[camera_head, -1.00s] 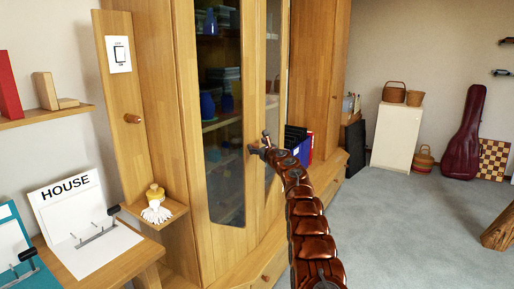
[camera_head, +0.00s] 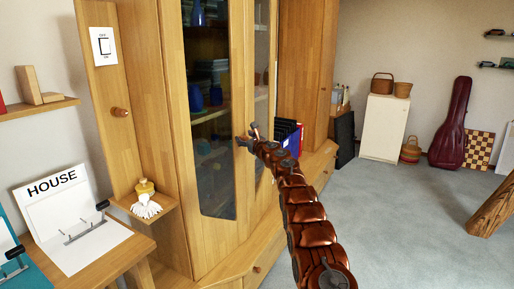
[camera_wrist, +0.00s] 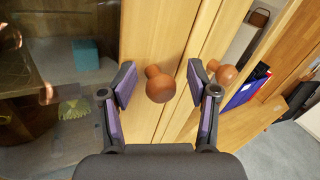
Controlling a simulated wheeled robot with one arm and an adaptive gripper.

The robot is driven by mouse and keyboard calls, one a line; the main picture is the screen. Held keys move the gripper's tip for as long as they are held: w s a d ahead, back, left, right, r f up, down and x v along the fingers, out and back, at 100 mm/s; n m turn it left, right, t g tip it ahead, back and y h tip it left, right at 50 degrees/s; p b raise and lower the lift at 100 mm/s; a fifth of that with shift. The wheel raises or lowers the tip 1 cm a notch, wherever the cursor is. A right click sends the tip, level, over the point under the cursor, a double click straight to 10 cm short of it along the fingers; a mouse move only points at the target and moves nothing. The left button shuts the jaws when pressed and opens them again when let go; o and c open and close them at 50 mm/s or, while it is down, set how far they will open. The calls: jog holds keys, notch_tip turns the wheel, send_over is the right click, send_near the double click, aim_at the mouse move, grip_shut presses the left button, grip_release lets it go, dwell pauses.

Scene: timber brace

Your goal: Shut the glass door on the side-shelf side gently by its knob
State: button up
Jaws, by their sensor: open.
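The glass door (camera_head: 210,125) on the side-shelf side has a wooden frame and a tall dark pane. It looks nearly in line with the cabinet front; I cannot tell if a small gap is left. Its round brown wooden knob (camera_wrist: 160,86) shows in the wrist view, between my open fingers, with room on both sides. My gripper (camera_wrist: 160,88) faces the door frame. In the head view my gripper (camera_head: 248,140) is at the door's right edge and hides the knob. The neighbouring door's knob (camera_wrist: 227,75) is just right of my right finger.
The side shelf (camera_head: 150,212) holds a yellow-and-white brush (camera_head: 146,200). A desk with a HOUSE board (camera_head: 65,215) stands at the left. Blue and dark folders (camera_head: 288,137) stand right of my gripper. The grey carpet (camera_head: 400,220) is open at the right.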

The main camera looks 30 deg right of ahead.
jog(key=shift+s, duration=0.65)
jog(key=shift+s+d+f, duration=0.1)
jog(key=shift+s+f, duration=0.15)
jog(key=shift+s, duration=0.65)
jog(key=shift+s+f, duration=0.1)
jog(key=shift+s, duration=0.9)
jog(key=shift+s+r, duration=0.2)
jog(key=shift+s, duration=0.5)
jog(key=shift+s+a+f, duration=0.1)
jog(key=shift+s+a, duration=0.05)
jog(key=shift+s, duration=0.9)
jog(key=shift+s+a, duration=0.1)
jog(key=shift+s, duration=0.95)
